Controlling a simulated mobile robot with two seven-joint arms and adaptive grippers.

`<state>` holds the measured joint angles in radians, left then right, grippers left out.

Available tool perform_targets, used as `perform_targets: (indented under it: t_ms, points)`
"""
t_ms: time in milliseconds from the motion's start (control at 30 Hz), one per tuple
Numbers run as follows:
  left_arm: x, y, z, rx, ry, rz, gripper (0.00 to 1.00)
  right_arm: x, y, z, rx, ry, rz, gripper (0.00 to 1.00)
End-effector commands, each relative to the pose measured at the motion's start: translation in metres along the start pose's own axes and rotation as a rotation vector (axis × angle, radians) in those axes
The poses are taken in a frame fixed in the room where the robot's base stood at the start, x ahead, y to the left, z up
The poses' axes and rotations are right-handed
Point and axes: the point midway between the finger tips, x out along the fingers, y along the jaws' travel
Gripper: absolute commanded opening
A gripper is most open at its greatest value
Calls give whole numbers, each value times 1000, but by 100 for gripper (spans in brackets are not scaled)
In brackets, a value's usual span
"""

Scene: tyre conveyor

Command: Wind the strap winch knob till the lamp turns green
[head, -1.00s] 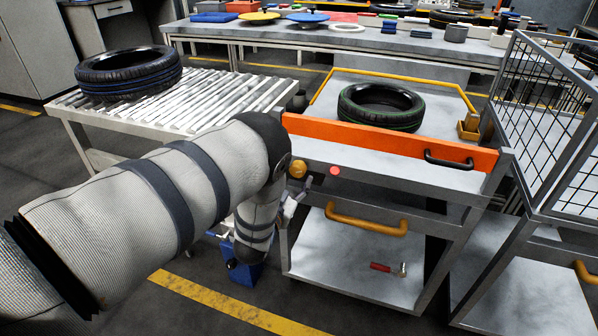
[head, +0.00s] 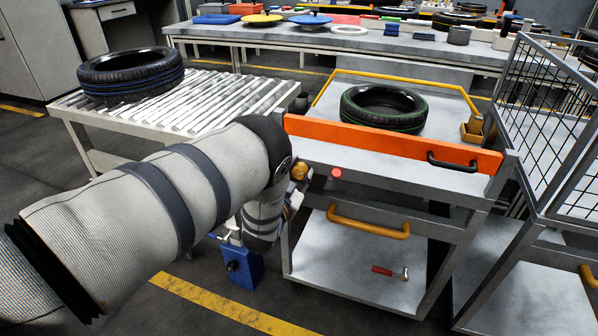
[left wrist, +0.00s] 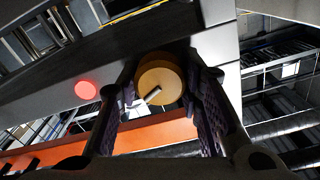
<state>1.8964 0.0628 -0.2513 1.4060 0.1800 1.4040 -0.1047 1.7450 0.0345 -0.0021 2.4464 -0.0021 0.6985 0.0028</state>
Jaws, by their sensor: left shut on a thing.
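The strap winch knob (head: 299,171) is a round amber knob at the left of the cart's front. In the head view my own arm hides most of this gripper. The lamp (head: 337,172), just right of the knob, glows red, and the lamp is also red in the left wrist view (left wrist: 87,90). My right gripper is not in view.
The cart's orange bar (head: 390,143) stands in front of a green-marked tyre (head: 383,108). A blue-marked tyre (head: 130,73) lies on the roller conveyor (head: 215,100). A wire cage (head: 560,130) stands at right. A red-handled hammer (head: 390,272) lies on the lower shelf.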

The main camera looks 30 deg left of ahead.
Motion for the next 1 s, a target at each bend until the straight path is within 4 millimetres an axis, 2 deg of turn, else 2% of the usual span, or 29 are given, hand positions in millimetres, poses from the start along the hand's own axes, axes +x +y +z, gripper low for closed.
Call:
perform_targets:
  t_ms: [267,1000]
  points:
    - [0,1,1,139,-2,1,5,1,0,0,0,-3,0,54]
    - [-1,2,3,810,-4,3,5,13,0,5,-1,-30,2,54]
